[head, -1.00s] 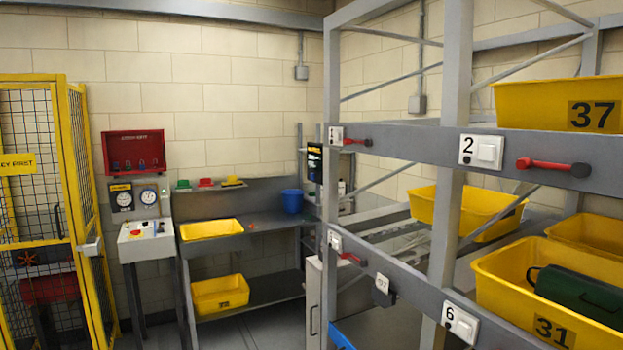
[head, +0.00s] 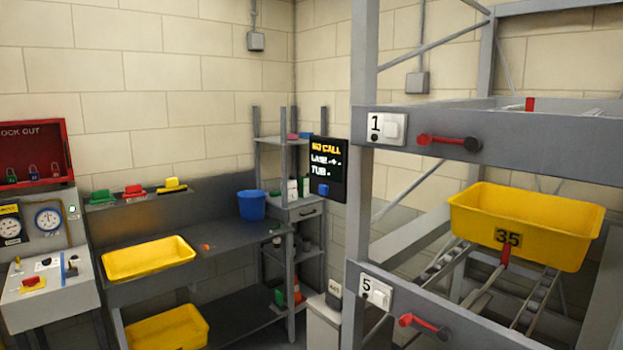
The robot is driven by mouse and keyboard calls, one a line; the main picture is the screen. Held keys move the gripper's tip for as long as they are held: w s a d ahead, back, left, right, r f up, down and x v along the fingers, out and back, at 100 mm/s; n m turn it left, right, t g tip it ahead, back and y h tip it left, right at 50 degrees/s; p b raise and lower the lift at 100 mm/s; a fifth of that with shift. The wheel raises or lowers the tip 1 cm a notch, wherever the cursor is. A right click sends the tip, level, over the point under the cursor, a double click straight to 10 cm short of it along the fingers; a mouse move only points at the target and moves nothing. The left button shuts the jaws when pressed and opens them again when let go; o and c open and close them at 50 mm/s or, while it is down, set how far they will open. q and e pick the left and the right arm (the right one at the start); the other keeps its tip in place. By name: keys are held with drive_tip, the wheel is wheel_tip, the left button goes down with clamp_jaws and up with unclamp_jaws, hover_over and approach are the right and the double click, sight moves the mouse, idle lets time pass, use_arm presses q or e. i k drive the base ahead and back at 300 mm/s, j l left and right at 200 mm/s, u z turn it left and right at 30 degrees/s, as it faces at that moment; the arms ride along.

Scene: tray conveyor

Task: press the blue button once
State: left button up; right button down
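A small blue button (head: 323,189) sits at the bottom of a dark call display (head: 328,165). The display shows "NO CALL", "LANE -" and "TUB -" and is fixed by the left upright of the rack. The button's face is small, and I cannot tell whether it is pressed in. Neither of my grippers shows in the head view.
The grey rack (head: 520,135) fills the right, with red levers (head: 449,142) and yellow tub 35 (head: 525,228). A workbench (head: 225,240) with a yellow tub (head: 149,258) and blue bucket (head: 251,205) stands left of centre. A control console (head: 48,290) is far left. A grey cabinet (head: 322,325) stands below the display.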

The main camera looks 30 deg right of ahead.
sight(323, 189)
drive_tip(key=i+j+z, duration=0.15)
drive_tip(key=i, duration=0.35)
drive_tip(key=i+j+z, duration=0.1)
drive_tip(key=i+j, duration=0.25)
drive_tip(key=i, duration=0.15)
